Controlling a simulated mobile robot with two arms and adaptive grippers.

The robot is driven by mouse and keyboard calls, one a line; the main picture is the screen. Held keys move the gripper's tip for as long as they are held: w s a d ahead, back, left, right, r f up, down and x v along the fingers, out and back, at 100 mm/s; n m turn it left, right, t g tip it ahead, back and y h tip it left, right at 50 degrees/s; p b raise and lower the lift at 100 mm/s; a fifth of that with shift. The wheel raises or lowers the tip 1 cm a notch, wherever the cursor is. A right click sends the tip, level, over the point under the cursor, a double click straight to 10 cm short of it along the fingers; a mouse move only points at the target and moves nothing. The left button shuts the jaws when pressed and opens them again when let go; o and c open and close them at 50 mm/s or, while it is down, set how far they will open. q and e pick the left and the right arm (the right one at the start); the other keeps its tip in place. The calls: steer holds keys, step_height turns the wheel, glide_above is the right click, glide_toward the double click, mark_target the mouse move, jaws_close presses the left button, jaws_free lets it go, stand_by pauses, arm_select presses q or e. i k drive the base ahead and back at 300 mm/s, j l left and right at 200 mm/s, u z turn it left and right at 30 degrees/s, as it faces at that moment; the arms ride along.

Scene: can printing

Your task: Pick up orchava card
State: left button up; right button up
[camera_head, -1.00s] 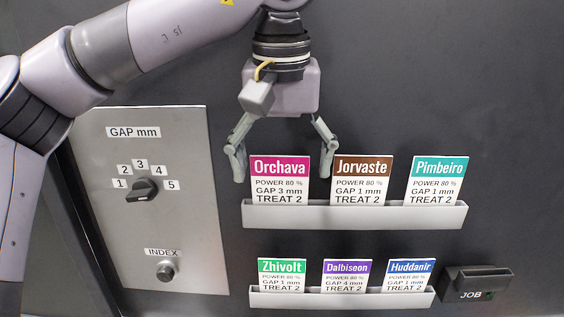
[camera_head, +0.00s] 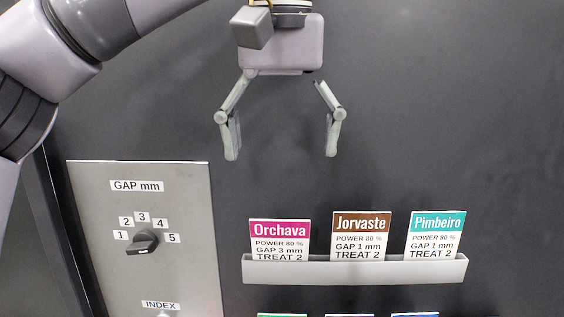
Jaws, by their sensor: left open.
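The Orchava card (camera_head: 280,240) has a magenta header and stands upright at the left end of the upper card rack (camera_head: 356,271). Its print reads power 80 %, gap 3 mm, treat 2. Its bottom edge is hidden behind the rack's front lip. My left gripper (camera_head: 281,152) is open and empty, fingers pointing down. In the picture its fingertips are above the card, apart from it. My right gripper is not in view.
Jorvaste (camera_head: 361,236) and Pimbeiro (camera_head: 436,236) cards stand to the right in the same rack. A gap dial (camera_head: 142,242) sits on a grey panel (camera_head: 185,205) at left. Tops of lower cards show at the bottom edge. The dark wall above the rack is clear.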

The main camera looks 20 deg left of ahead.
mark_target(280, 251)
steer(key=k, duration=2)
